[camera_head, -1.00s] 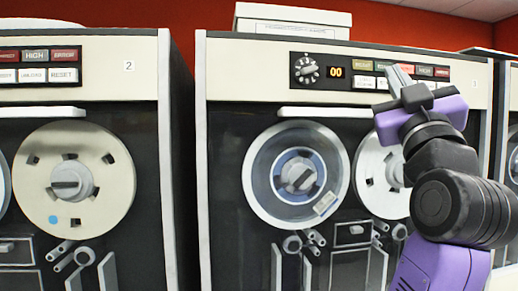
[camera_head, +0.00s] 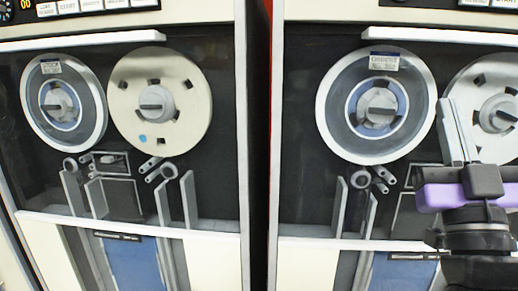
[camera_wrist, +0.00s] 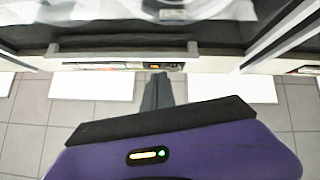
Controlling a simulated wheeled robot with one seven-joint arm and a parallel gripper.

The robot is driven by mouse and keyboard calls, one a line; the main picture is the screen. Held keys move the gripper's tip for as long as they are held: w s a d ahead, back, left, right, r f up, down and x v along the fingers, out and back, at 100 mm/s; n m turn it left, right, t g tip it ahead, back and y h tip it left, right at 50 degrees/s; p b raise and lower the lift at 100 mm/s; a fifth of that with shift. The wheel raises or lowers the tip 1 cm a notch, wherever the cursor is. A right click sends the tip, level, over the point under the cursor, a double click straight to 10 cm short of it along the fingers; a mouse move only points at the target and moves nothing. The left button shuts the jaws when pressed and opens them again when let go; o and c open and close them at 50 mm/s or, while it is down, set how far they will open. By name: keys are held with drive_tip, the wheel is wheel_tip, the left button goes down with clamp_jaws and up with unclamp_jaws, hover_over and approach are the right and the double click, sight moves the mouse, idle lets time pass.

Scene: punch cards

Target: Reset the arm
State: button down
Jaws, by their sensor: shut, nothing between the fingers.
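My gripper (camera_head: 456,130) is at the right of the head view, its closed grey fingers pointing up in front of the right tape machine. It is purple and black behind the fingers and hides part of the machine's right reel (camera_head: 500,116). In the wrist view the shut fingers (camera_wrist: 157,92) are empty and stand out past the purple gripper body.
Two tape machines with reels stand side by side, a dark gap (camera_head: 259,150) between them. The left machine carries a cream reel (camera_head: 190,85) and a grey reel (camera_head: 88,85). The wrist view shows a grey tiled floor (camera_wrist: 75,110).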

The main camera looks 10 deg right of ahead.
drive_tip(key=s+a+f+n+g+y, duration=0.1)
drive_tip(key=s+a+f+y, duration=0.15)
drive_tip(key=f, duration=0.65)
drive_tip(key=s+a+f+g+y, duration=0.1)
drive_tip(key=s+a+f+y, duration=0.15)
drive_tip(key=f, duration=0.65)
drive_tip(key=s+a+f+n+g+y, duration=0.1)
drive_tip(key=s+a+f+y, duration=0.15)
drive_tip(key=f, duration=0.65)
drive_tip(key=s+a+f+g, duration=0.2)
drive_tip(key=s+f+g, duration=0.2)
drive_tip(key=s+f, duration=0.5)
drive_tip(key=s+a+f+g+y+b, duration=0.1)
drive_tip(key=s+a+f+g, duration=0.2)
drive_tip(key=s+f, duration=0.6)
drive_tip(key=s+g, duration=0.1)
drive_tip(key=s, duration=0.3)
drive_tip(key=shift+s+a+f, duration=0.25)
